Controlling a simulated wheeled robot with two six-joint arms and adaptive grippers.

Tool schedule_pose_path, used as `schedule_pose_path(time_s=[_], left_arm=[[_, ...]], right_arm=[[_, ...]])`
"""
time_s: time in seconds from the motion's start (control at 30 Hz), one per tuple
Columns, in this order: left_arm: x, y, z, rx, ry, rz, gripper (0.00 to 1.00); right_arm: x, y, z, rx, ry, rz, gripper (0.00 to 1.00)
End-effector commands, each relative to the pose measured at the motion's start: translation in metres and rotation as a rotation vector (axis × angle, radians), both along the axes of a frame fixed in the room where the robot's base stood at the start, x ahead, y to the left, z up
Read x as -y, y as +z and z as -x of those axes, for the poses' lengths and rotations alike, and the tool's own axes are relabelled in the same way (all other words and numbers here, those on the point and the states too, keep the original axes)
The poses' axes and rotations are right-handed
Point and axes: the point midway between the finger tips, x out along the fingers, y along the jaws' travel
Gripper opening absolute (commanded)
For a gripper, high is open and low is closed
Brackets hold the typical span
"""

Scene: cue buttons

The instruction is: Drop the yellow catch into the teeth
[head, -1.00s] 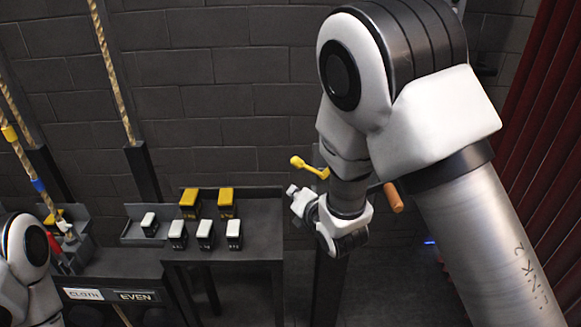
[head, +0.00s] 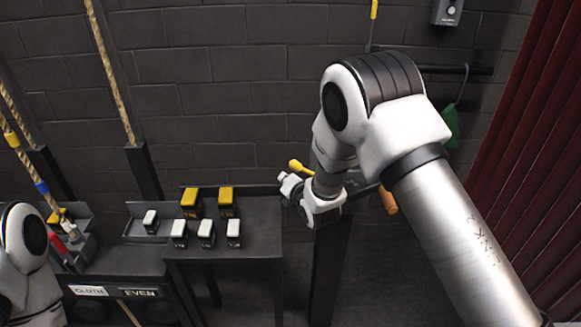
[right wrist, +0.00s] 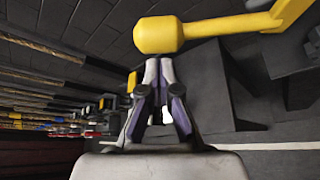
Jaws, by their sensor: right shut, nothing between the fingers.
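The yellow catch (head: 296,165) shows at the middle of the head view, partly hidden behind my right wrist. In the right wrist view its round yellow knob (right wrist: 158,35) and bent arm (right wrist: 284,22) fill the top. My right gripper (head: 284,181) is shut and empty, just beside the catch. In the right wrist view its closed fingertips (right wrist: 159,62) are right at the knob's lower edge; I cannot tell if they touch. The teeth cannot be made out clearly. My left arm shows at the left edge of the head view, but its gripper does not.
A dark table (head: 262,215) carries several black blocks with white or yellow tops left of my right gripper. An orange handle (head: 388,200) sits just right of my wrist. Ropes (head: 112,75) run down at the left. A red curtain (head: 520,150) hangs at the right.

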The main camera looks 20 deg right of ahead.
Motion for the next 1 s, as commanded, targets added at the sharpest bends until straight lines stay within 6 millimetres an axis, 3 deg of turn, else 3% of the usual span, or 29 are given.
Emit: schedule_pose_path(time_s=[0.1,0.57,1.0], left_arm=[[0.0,0.013,0.0,0.0,0.0,0.0,0.4],[0.0,0.012,0.0,0.0,0.0,0.0,0.4],[0.0,-0.013,0.0,0.0,0.0,0.0,0.4]], right_arm=[[0.009,0.012,0.001,-0.004,-0.001,0.0,0.0],[0.012,0.013,0.002,-0.001,0.001,-0.001,0.0],[0.019,0.021,0.003,0.043,-0.001,-0.151,0.0]])
